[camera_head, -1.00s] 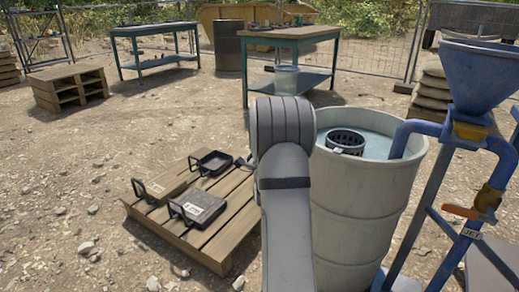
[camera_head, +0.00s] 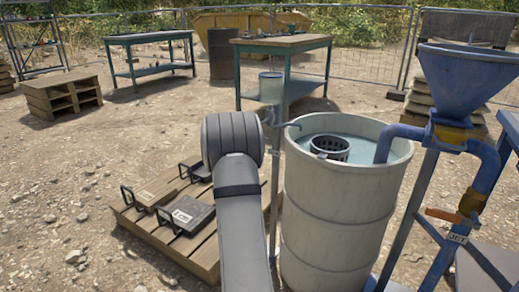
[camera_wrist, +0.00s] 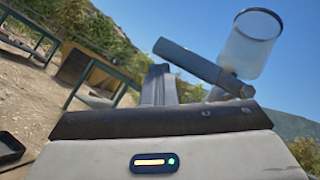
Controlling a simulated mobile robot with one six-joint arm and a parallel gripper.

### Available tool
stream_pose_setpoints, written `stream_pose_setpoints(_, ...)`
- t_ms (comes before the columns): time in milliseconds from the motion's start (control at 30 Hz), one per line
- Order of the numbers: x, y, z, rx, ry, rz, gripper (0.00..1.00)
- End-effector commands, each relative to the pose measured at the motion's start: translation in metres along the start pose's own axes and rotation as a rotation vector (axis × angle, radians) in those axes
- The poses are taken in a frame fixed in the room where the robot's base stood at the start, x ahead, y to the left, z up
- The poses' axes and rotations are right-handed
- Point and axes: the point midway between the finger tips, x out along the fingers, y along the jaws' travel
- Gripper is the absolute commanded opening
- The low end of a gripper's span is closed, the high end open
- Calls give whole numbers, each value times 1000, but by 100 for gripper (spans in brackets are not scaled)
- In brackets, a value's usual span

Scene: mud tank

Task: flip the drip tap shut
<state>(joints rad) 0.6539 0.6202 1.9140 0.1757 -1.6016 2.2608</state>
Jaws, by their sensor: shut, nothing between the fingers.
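In the wrist view, my gripper (camera_wrist: 160,84) is shut and empty, pointing up and away. A dark grey bar, seemingly the drip tap's lever (camera_wrist: 195,64), slants down to the right just beyond the fingertips; I cannot tell whether they touch. A clear drip cup (camera_wrist: 250,44) stands above the bar's right end. In the head view, the cup (camera_head: 271,88) tops a thin stand left of the mud barrel, with the small tap (camera_head: 268,115) below it. My gripper is hidden behind my arm there.
The mud barrel (camera_head: 340,215) holds liquid and a black basket (camera_head: 329,147). A blue funnel (camera_head: 470,80) on a blue frame stands at right. A pallet (camera_head: 165,232) with black-handled boxes lies left of the barrel. Green tables (camera_head: 283,42) stand behind, with open ground between.

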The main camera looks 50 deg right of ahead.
Motion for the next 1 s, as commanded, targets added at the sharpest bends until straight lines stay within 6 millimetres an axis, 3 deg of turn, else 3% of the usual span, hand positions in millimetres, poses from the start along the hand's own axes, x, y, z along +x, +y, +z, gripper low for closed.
stream_pose_setpoints(567,-2,2,-4,-2,1,-5,0)
stream_pose_setpoints(767,-23,25,-25,-2,3,3,0)
stream_pose_setpoints(1000,-72,46,-18,-3,3,4,0)
